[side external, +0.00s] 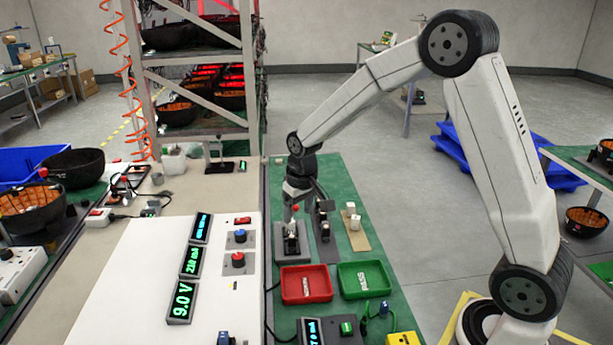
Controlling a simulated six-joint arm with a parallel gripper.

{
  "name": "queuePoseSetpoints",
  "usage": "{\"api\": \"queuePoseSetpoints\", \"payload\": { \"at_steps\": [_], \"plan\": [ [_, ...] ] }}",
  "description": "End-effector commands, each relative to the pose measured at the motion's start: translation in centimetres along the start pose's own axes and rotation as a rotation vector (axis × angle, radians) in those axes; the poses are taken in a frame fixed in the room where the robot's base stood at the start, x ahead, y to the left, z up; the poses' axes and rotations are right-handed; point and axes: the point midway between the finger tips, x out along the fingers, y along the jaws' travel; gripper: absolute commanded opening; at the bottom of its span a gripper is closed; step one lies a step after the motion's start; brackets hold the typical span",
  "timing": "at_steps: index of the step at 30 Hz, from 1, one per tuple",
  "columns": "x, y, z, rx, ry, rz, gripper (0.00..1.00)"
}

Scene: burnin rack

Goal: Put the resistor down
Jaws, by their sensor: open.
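My gripper (305,206) is open, low over the green mat near the grey test fixture (280,250). The fixture carries a metal clamp and a small red knob. A pale part (291,229) shows in the clamp, too small to tell whether it is a resistor. Small white blocks that look like resistors stand on a tan board (361,242) to the right: one upper block (350,208) and one lower block (355,222). My fingertips are small and dark, and I cannot tell whether they touch anything.
A dark upright fixture (323,222) stands close right of the gripper. A red tray (306,297) and a green PASS tray (364,292) lie in front. A white panel (130,300) with lit displays, one reading 9.0 V, is at left. A metal rack (195,85) stands behind.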

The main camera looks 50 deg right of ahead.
Motion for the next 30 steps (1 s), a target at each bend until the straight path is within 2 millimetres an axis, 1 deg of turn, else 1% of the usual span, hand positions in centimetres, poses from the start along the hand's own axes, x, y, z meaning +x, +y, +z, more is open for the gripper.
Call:
{"api": "queuePoseSetpoints", "payload": {
  "at_steps": [1, 5, 12, 15, 18, 21, 24, 30],
  "plan": [
    [-0.4, -0.5, 1.4, -0.016, 0.008, -0.002, 0.73],
    [-0.9, -1.3, 4.7, -0.050, 0.029, -0.007, 0.73],
    [-1.5, -2.4, 11.4, -0.114, 0.067, -0.016, 0.73],
    [-1.6, -2.5, 13.9, -0.136, 0.081, -0.019, 0.73],
    [-1.5, -2.6, 15.9, -0.154, 0.090, -0.022, 0.73],
    [-1.5, -2.7, 17.2, -0.165, 0.098, -0.024, 0.73],
    [-1.4, -2.7, 17.9, -0.171, 0.100, -0.025, 0.73],
    [-1.4, -2.7, 18.0, -0.172, 0.101, -0.025, 0.73]
  ]
}}
